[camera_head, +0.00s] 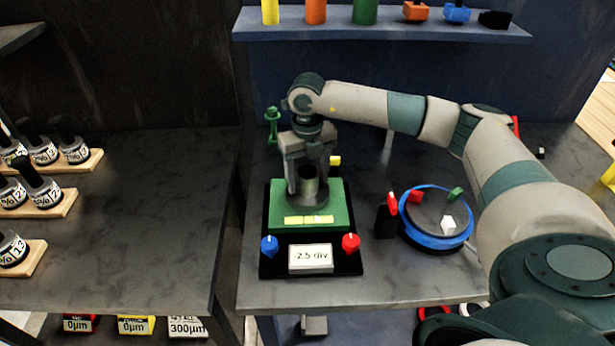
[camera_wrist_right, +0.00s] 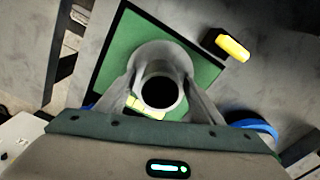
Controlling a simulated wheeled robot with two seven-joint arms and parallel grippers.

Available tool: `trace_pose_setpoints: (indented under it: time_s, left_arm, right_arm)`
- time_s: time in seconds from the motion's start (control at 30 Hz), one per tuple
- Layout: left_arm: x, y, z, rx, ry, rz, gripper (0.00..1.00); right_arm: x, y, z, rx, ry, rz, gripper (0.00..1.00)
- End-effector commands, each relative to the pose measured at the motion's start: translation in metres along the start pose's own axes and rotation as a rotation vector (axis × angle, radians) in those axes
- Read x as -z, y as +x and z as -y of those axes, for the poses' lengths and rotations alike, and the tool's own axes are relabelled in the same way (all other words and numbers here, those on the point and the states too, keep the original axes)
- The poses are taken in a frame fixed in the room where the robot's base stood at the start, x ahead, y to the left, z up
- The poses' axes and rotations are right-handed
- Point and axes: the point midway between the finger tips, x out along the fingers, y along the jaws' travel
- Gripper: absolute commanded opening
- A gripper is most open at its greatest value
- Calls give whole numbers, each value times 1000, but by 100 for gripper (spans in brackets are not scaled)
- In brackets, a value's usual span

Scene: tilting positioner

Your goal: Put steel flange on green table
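The steel flange (camera_head: 308,188) is a grey hollow cylinder with a wider foot. It is upright over the middle of the green table (camera_head: 335,212), and in the head view its foot appears to rest on the green surface. My right gripper (camera_head: 307,187) points down from above with its fingers on both sides of the flange. In the right wrist view the flange (camera_wrist_right: 161,72) shows as a round rim with a dark hole, closely flanked by both fingers (camera_wrist_right: 160,95), which appear to touch it. The green table (camera_wrist_right: 125,48) shows around it. My left gripper is not in view.
The black positioner base carries a blue knob (camera_head: 269,246), a red knob (camera_head: 351,243) and a display (camera_head: 310,257) reading "-2.5 div". A blue-rimmed round tray (camera_head: 436,238) stands to the right. Weights on wooden racks (camera_head: 45,205) stand left. A shelf (camera_head: 390,27) is behind.

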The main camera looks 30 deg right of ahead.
Motion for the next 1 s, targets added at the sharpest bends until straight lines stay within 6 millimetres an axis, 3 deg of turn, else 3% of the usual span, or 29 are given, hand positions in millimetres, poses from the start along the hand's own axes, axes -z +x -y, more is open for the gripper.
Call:
trace_pose_setpoints:
  time_s: [0.4,0.53,1.0]
  left_arm:
    - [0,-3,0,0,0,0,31]
    - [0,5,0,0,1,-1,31]
    - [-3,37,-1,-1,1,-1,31]
  right_arm:
    - [0,-4,0,0,0,1,61]
    - [-1,-12,0,-2,1,2,61]
    - [-1,-90,-1,-2,0,4,61]
